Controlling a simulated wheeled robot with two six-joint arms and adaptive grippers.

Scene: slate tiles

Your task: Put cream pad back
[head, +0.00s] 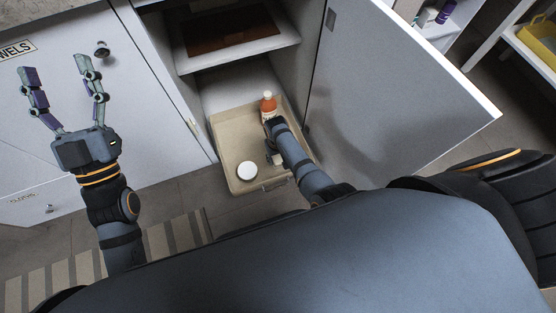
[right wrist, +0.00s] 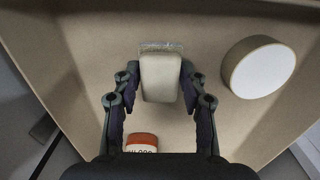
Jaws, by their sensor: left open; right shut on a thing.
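The cream pad (right wrist: 161,80) is a small pale block with rounded corners, held between the fingers of my right gripper (right wrist: 160,92). I cannot tell whether the pad touches the tray floor. In the head view the arm largely hides the pad. My left gripper (head: 55,72) is open and empty, raised in front of the white drawer fronts at left.
A white round tub (head: 247,171) stands in the tray's near left part. An orange-capped bottle (head: 268,104) stands towards the back, beside my right arm. The open cabinet door (head: 390,100) stands to the right. A brown item (head: 230,30) lies on the shelf above.

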